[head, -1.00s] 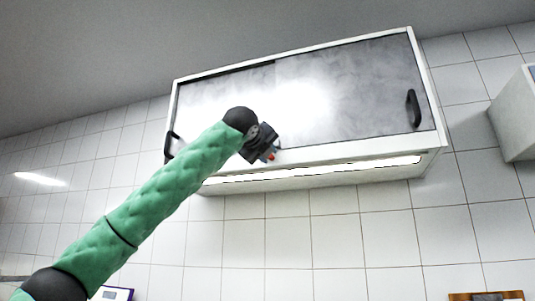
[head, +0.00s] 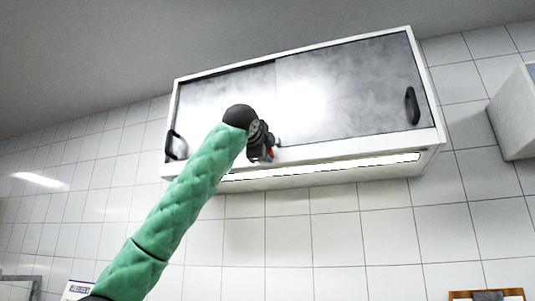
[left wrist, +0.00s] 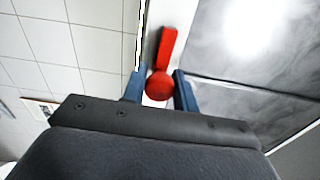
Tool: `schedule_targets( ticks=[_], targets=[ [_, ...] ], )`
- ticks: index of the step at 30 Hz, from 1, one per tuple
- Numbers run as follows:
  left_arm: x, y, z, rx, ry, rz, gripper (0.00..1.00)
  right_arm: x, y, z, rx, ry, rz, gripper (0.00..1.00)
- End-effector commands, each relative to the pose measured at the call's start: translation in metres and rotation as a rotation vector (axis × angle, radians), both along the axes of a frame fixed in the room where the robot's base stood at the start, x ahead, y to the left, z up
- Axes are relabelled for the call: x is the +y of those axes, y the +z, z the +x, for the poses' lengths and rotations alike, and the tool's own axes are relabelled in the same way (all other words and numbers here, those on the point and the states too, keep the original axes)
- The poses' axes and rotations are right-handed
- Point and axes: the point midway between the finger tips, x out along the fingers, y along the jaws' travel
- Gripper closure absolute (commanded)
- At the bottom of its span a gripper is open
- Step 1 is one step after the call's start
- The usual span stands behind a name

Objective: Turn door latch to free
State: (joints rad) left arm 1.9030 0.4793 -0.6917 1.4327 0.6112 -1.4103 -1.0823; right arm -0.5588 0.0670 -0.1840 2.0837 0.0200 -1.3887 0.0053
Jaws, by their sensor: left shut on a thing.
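The red door latch (left wrist: 166,52) has a round hub and a straight lever, set on the pale frame at the lower edge of the cabinet doors in the left wrist view. My left gripper (left wrist: 160,88) has its blue fingers on either side of the round hub, shut on it. The lever points away from the gripper, beyond the fingertips. My right gripper is out of view.
The wall cabinet (head: 432,138) has two grey sliding doors (head: 350,95), with a black handle (head: 412,106) at the right and another (head: 175,146) at the left. A lit strip (head: 330,165) runs underneath. Another white cabinet (head: 515,120) hangs at the right.

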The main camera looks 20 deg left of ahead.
Motion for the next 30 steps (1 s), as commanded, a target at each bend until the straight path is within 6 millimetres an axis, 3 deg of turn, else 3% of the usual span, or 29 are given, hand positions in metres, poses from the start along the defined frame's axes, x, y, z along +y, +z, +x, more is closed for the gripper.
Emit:
schedule_targets(
  ticks=[19, 20, 22, 30],
  targets=[
    [0.0001, -0.0022, 0.0006, 0.005, 0.001, -0.049, 0.94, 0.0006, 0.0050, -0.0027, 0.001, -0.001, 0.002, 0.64],
    [0.0000, -0.0022, 0.0006, 0.005, 0.001, -0.049, 0.67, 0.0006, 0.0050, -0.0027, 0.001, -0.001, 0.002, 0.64],
    [0.0000, -0.0021, 0.0006, 0.005, 0.001, -0.048, 0.54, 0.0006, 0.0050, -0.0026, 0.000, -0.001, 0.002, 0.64],
    [-0.0003, -0.0013, 0.0003, 0.003, 0.000, -0.048, 0.52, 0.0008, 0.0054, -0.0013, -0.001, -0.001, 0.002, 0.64]
  ],
)
